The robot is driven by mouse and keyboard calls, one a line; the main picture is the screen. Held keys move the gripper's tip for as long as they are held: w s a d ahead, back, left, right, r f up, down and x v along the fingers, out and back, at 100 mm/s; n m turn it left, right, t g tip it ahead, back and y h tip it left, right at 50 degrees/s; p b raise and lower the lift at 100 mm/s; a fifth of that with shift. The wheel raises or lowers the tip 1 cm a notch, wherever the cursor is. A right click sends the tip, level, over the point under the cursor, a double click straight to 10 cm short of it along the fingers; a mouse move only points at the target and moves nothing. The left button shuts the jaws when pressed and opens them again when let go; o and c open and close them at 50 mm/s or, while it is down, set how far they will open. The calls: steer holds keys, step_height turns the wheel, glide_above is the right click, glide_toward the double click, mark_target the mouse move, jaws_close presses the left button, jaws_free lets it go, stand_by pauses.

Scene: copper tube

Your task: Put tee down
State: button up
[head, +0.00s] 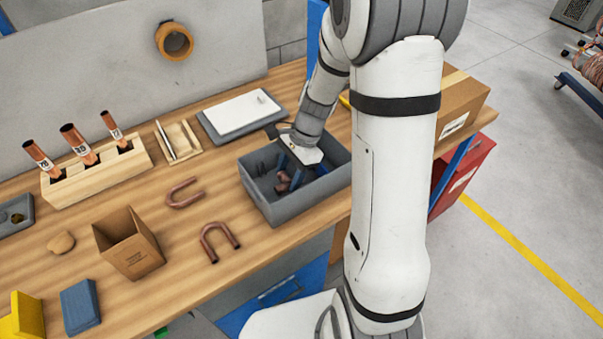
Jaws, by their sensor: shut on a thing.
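My gripper (297,178) reaches down into the grey bin (285,214) on the workbench, its fingers below the rim. It is shut on a small copper-coloured piece, the tee (283,186), which shows between and beside the fingers. The tee is small and partly hidden by the fingers, so its exact shape and whether it touches the bin floor cannot be told. The right part of the bin is hidden behind my arm.
Two copper U-bends (219,240) lie left of the bin. An open cardboard box (128,243), a wooden block holding copper tubes (97,178) and a grey tray with a white sheet (243,113) stand nearby. A cardboard carton (462,102) is at right. Bench between is clear.

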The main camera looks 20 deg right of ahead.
steer(key=shift+f, duration=0.85)
steer(key=o, duration=1)
steer(key=shift+r, duration=0.1)
steer(key=v, duration=1.1)
steer(key=s+r+n+t+h, duration=0.1)
steer(key=s+r+n, duration=0.1)
steer(key=s+n, duration=0.2)
steer(key=s+r+n+t+h, duration=0.1)
steer(key=s+r+n+t, duration=0.1)
steer(key=s+n, duration=0.3)
steer(key=s+r+n+t+h, duration=0.1)
steer(key=s+r+n+h, duration=0.1)
steer(key=s+n, duration=0.3)
steer(key=shift+s+a+r+t, duration=0.2)
steer(key=shift+s+r+t, duration=0.1)
steer(key=shift+s+r, duration=0.45)
